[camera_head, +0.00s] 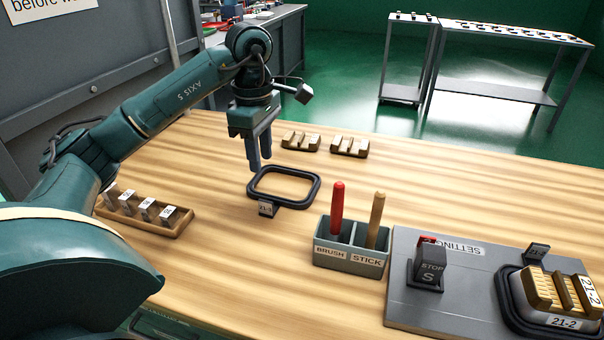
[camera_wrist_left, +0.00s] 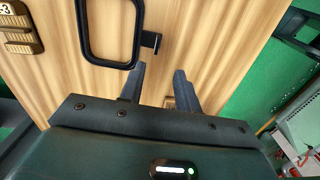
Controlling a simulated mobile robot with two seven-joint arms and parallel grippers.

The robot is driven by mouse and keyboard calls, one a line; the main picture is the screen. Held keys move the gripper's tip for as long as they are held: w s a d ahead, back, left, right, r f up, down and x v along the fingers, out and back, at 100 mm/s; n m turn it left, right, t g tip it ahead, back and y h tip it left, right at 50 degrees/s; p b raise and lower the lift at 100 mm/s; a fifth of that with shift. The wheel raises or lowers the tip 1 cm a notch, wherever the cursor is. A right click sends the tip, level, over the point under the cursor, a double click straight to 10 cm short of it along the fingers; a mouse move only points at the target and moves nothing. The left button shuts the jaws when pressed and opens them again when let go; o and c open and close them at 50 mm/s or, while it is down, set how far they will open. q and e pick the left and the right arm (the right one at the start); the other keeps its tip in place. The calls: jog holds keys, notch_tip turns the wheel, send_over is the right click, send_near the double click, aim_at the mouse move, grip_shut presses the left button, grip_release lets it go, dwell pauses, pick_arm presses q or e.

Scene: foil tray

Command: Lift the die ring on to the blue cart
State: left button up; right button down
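The die ring (camera_head: 316,187), a black rounded-square frame with a small tag (camera_head: 267,209) reading about "21-1", lies flat on the wooden table. It also shows in the left wrist view (camera_wrist_left: 110,63), with its tab (camera_wrist_left: 151,41) beyond the fingertips. My left gripper (camera_head: 260,165) points down at the ring's far left side in the head view. Its fingers (camera_wrist_left: 161,70) are apart, with only bare wood visible between them. I cannot make out a blue cart in these views. My right gripper is not in view.
A second ring (camera_head: 508,315) with ribbed blocks lies on the grey setting plate (camera_head: 400,300), beside a stop block (camera_head: 428,268). A brush-and-stick holder (camera_head: 350,256), a block tray (camera_head: 150,222) and small wooden racks (camera_head: 350,147) stand around. A grey cart (camera_head: 402,93) and rack (camera_head: 500,97) stand behind.

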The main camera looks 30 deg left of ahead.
pick_arm(q)
send_over(263, 200)
jog(key=f, duration=0.3)
jog(key=f+b, duration=0.1)
jog(key=f, duration=0.3)
jog(key=shift+s+d, duration=0.1)
jog(key=shift+s, duration=0.1)
jog(key=shift+w+f, duration=0.15)
jog(key=shift+f, duration=2.75)
jog(key=shift+c, duration=0.4)
grip_shut()
jog(key=shift+r, duration=0.1)
